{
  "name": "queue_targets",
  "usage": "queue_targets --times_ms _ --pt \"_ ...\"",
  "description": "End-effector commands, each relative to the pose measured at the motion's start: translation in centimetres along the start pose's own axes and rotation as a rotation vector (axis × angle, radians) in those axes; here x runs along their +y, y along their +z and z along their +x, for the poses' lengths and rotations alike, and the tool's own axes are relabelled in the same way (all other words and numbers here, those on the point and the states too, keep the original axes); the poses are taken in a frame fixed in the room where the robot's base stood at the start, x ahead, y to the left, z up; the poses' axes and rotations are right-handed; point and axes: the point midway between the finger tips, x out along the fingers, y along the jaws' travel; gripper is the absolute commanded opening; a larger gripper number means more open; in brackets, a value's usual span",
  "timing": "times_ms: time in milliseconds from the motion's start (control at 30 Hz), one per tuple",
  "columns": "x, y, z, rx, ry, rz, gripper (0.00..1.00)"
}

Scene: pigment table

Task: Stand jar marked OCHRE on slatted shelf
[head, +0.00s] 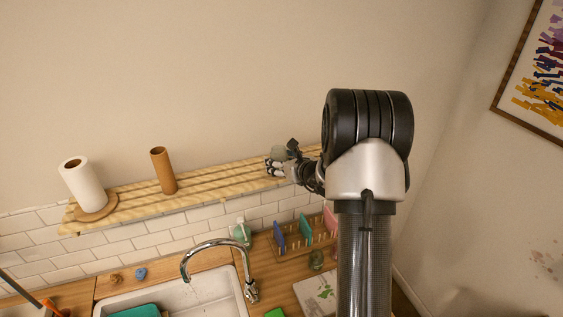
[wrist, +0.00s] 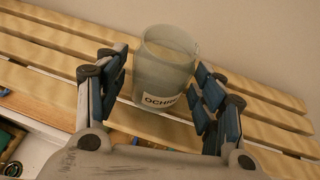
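The jar marked OCHRE (wrist: 165,72) is a greyish, translucent cup-like jar with a white label, between my gripper's fingers in the wrist view. It looks upright, with its base at the front part of the slatted shelf (wrist: 60,62); I cannot tell for sure that it rests on the slats. My gripper (wrist: 162,85) looks open around the jar, with a narrow gap at the left finger and the right finger very close to the glass. In the head view, my gripper (head: 279,166) is at the right part of the shelf (head: 130,198), partly hiding the jar (head: 279,153).
A paper towel roll (head: 84,186) and a brown cardboard tube (head: 163,171) stand on the shelf's left half. Below are a sink with a faucet (head: 215,243), a rack with coloured plates (head: 305,231) and a green-capped bottle (head: 241,231). The wall is close behind the shelf.

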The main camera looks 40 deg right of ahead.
Motion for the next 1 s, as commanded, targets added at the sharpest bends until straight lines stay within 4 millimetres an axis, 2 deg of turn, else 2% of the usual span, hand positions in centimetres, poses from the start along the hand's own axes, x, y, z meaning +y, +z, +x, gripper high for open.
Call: queue_targets --times_ms 433,567,800,1000 --pt "0.0 0.4 -0.1 0.000 0.000 0.000 0.68" --pt "-0.1 0.2 -2.1 -0.003 -0.003 0.000 0.68" --pt "-0.1 0.1 -7.4 -0.002 -0.004 0.000 0.68" --pt "-0.1 0.2 -10.8 -0.002 -0.002 -0.001 0.68"
